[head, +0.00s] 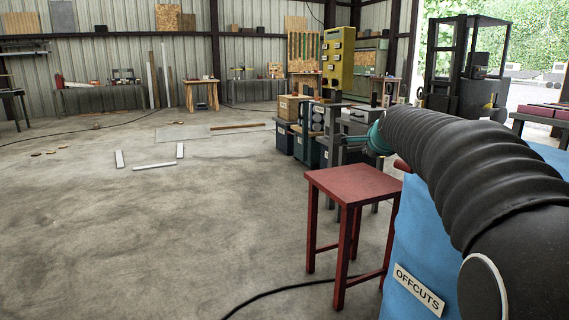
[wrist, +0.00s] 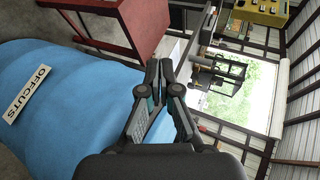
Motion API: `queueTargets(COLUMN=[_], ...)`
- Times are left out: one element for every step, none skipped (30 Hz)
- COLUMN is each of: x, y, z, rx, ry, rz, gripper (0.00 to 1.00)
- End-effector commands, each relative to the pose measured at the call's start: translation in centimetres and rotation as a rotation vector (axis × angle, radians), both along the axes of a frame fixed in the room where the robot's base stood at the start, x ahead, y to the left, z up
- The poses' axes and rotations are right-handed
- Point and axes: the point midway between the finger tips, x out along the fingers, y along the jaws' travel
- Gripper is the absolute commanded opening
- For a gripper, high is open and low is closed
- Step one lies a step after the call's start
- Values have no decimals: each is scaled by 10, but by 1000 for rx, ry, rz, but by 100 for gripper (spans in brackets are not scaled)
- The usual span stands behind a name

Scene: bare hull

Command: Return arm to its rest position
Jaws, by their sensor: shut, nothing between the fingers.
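My arm, in a black ribbed sleeve, reaches in from the right of the head view. My gripper (wrist: 159,72) shows in the wrist view with its two dark fingers together at the tips and nothing between them. In the head view its end is largely hidden behind the sleeve. The gripper is above and beside a blue bin labelled OFFCUTS (head: 405,262), which also shows in the wrist view (wrist: 70,90). I cannot tell the exact gap between the fingers and the bin.
A red stool (head: 352,185) stands just left of the blue bin. Stacked crates (head: 290,108) and a yellow cabinet (head: 339,58) are behind it. A black cable (head: 270,293) lies on the floor. The concrete floor at left is mostly clear, with a few pale strips (head: 154,167).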

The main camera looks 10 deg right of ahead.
Motion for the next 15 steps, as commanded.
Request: queueTargets(x=[-1,-2,-5,-8,-12,-20,-27,-37,-52,-64,-79,-99,-114,-130,-152], y=[1,1,2,3,4,6,8,10,15,20,26,33,39,46,54], z=[-3,-5,-15,-25,-39,-58,-71,-83,-97,-107,-117,-129,-138,-146,-156], rx=[-42,-77,-128,-168,-210,-264,-305,-346,-401,-441,-484,-537,-576,-613,-661], ry=[19,35,70,105,146,203,245,285,334,370,406,451,481,510,544], rz=[26,46,81,111,145,194,233,274,334,382,434,504,557,610,682], gripper=[0,0,0,0,0,0,0,0,0,0,0,0,0,0,0])
